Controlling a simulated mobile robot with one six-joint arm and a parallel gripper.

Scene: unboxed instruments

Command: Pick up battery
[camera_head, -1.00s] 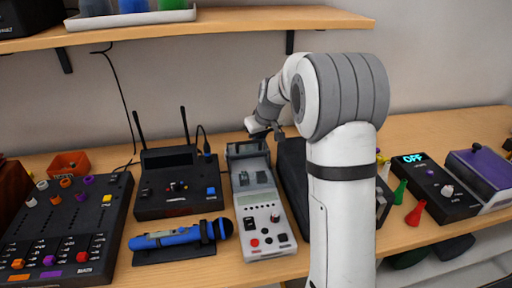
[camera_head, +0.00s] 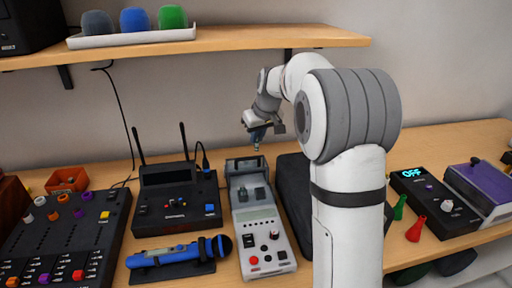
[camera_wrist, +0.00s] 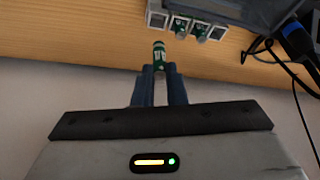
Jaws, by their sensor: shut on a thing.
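A green battery with a pale end (camera_wrist: 159,56) is held between the fingertips of my gripper (camera_wrist: 159,72) in the wrist view. My gripper (camera_head: 257,137) also shows in the head view, raised above the back end of a grey tester (camera_head: 262,215) with an open bay. The battery is barely visible there, at the fingertips. Two more green batteries (camera_wrist: 181,27) (camera_wrist: 202,31) sit side by side in the tester's bay in the wrist view. The held battery is apart from them.
A black receiver with two antennas (camera_head: 177,200) stands left of the tester, with a blue microphone (camera_head: 180,252) in front. A dark case (camera_head: 294,185) stands close on the right. A shelf (camera_head: 240,39) overhangs the back of the table.

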